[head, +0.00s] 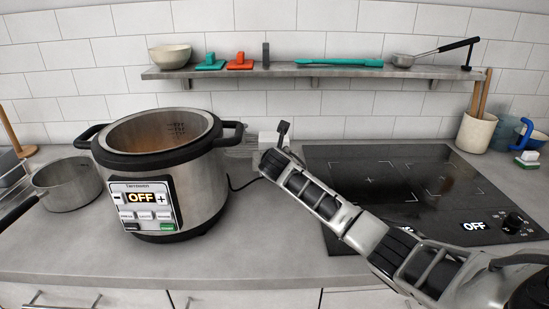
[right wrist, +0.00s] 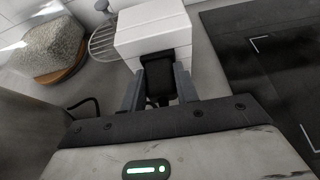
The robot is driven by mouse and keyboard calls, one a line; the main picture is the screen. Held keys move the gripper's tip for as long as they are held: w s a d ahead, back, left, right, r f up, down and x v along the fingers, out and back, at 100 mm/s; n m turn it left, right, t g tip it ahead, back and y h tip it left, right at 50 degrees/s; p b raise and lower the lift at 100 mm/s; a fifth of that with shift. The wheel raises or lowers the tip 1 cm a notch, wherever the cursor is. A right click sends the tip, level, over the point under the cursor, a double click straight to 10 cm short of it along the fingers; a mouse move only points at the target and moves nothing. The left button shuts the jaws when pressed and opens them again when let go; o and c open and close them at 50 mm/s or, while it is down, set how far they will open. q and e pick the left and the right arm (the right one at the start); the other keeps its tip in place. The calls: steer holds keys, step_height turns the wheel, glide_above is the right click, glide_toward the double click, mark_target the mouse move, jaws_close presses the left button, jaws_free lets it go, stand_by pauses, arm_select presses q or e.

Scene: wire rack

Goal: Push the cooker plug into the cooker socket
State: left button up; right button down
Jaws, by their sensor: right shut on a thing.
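The silver and black cooker (head: 205,165) stands left of centre on the counter, its display reading OFF. My right gripper (head: 277,150) reaches in from the right and is beside the cooker's right side. In the right wrist view its two fingers (right wrist: 159,92) are shut on the black cooker plug (right wrist: 158,93). The plug's front end meets a dark patch on the face of the white cooker socket box (right wrist: 150,32). I cannot tell how deep it sits. In the head view the socket box (head: 268,138) is partly hidden behind my gripper. My left gripper is not in view.
A black cord (head: 240,187) runs from the cooker towards my gripper. A black cooktop (head: 330,165) lies to the right, reading OFF. A saucepan (head: 68,186) stands left of the cooker. A shelf (head: 300,71) with utensils hangs above. The front counter is clear.

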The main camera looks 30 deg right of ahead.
steer(key=shift+w+d+r+p, duration=0.15)
steer(key=shift+w+r+p, duration=0.05)
steer(key=shift+r+p, duration=0.15)
stand_by(0.7)
steer(key=c, duration=1.5)
jaws_free()
steer(key=o, duration=0.5)
steer(key=shift+o, duration=0.2)
steer(key=shift+w+f, duration=0.1)
steer(key=shift+f, duration=0.1)
steer(key=shift+s, duration=0.3)
steer(key=shift+v, duration=2.85)
steer(key=shift+w, duration=0.1)
